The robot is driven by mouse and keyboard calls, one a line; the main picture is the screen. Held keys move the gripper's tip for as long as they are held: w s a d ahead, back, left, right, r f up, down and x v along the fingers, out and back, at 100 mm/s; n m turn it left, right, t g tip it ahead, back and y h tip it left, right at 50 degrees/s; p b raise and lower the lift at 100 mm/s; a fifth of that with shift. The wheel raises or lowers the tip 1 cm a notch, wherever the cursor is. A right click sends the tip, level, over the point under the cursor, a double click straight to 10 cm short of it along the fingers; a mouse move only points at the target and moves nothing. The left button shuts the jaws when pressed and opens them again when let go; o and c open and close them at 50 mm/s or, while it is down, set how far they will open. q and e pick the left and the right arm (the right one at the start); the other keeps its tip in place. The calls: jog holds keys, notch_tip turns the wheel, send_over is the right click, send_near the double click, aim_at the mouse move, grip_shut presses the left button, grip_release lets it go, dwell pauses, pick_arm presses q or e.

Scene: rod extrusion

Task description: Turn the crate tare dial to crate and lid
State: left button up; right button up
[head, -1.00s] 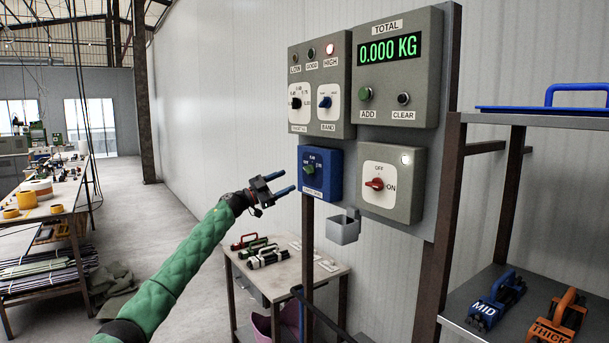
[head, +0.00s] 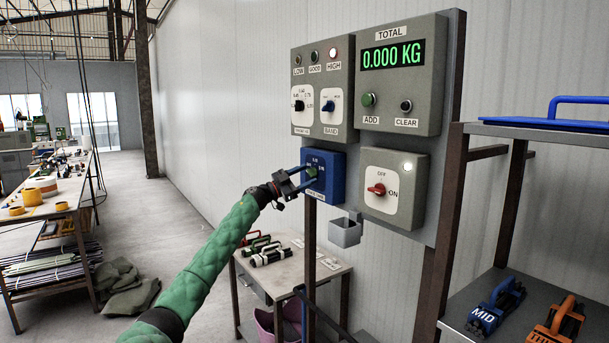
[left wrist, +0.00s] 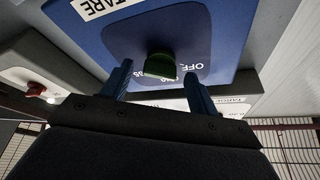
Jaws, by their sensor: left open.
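The blue crate tare box (head: 335,181) is on the panel, below the LOW/GOOD/HIGH unit. Its green dial (head: 312,171) is partly hidden by my fingers in the head view. In the left wrist view the green dial (left wrist: 160,66) stands out from the box, with an OFF mark and part of a number beside it; the TARE label is upside down. My left gripper (head: 304,177) is open at the box, and its blue fingertips (left wrist: 158,76) lie one on each side of the dial, with a gap showing on both sides. The dial's exact setting is hard to read. My right gripper is out of view.
Right of the tare box is a grey box with a red OFF/ON switch (head: 377,189). Above are the target and band knobs (head: 328,106) and the ADD and CLEAR buttons. A small grey cup (head: 345,232) hangs below. A shelf (head: 470,290) stands at right.

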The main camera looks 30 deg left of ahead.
pick_arm(q)
jog(key=shift+w, duration=0.1)
jog(key=shift+c, duration=0.2)
jog(key=c, duration=1)
jog(key=shift+o, duration=0.2)
